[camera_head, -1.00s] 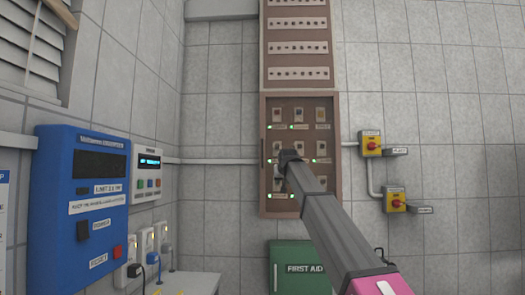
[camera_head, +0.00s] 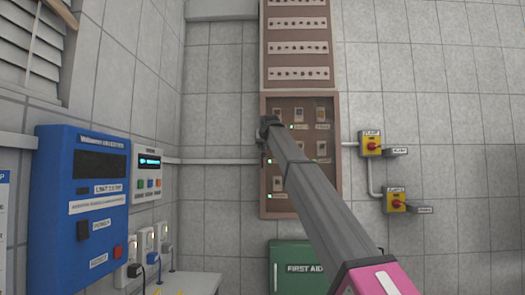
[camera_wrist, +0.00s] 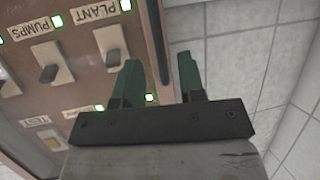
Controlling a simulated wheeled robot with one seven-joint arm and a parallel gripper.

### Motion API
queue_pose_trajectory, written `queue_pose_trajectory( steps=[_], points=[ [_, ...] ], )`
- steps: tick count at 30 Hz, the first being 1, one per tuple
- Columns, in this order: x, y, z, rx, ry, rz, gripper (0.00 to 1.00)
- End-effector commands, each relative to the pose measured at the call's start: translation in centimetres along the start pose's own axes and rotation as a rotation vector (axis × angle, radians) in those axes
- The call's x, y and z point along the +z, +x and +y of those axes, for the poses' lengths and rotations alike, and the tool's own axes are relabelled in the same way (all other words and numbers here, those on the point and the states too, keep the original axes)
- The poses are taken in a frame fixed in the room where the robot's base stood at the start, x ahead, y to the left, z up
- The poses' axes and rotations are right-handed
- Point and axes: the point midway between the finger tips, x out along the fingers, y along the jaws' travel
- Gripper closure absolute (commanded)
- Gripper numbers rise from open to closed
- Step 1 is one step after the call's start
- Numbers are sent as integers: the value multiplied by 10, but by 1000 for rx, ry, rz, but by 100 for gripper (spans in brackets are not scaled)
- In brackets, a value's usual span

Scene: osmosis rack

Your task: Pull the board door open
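The board door (camera_head: 337,125) is a brown-framed panel on the back wall with switches, labels and green lights behind its front. It looks shut. In the wrist view its edge (camera_wrist: 143,30) carries a thin dark upright handle (camera_wrist: 158,42). My gripper (camera_wrist: 159,78) is open, with its two green fingers apart, one on the panel side and one on the wall side of the handle. The handle lines up with the gap, but I cannot tell whether the fingers touch it. In the head view my gripper (camera_head: 267,128) is at the door's left edge, and my arm hides part of the panel.
A green first aid box (camera_head: 287,263) hangs below the board. Yellow switch boxes with red knobs (camera_head: 371,144) are to the right. A blue panel (camera_head: 62,215) and sockets (camera_head: 146,240) are on the left wall.

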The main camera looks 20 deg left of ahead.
Motion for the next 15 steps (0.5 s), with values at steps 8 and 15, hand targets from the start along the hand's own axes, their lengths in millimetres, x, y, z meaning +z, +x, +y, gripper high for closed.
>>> queue_pose_trajectory(
  steps=[8, 15],
  points=[
    [-1, 44, 0, 0, 0, 0, 63],
    [0, 50, 0, 0, 0, 1, 63]
  ],
)
